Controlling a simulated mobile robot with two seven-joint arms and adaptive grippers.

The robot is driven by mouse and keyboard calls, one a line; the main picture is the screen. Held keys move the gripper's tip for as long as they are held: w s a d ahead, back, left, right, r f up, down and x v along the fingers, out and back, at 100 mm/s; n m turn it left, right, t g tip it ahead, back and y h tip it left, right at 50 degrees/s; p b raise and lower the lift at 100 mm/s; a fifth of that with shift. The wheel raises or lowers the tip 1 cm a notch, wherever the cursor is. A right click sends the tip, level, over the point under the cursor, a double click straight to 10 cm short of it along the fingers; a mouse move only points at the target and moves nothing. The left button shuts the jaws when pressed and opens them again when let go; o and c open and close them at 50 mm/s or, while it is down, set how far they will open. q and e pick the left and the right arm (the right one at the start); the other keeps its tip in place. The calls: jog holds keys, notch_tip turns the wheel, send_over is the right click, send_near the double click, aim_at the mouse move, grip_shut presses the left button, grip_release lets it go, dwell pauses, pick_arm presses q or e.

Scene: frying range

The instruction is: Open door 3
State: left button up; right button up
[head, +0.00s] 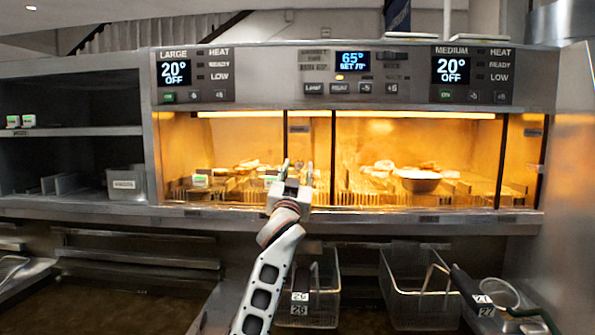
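My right gripper is not in view.
Control panels with displays (353,62) run above the cabinet. Fry baskets (418,290) with handles hang below, and another basket (310,300) is beside my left arm. Dark shelves (80,132) with a grey bin (125,184) are at the left. A steel wall (568,150) bounds the right.

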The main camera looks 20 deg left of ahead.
pick_arm(q)
jog(key=shift+s+f, duration=0.15)
jog(key=v, duration=1.1)
jog(key=shift+s, duration=0.35)
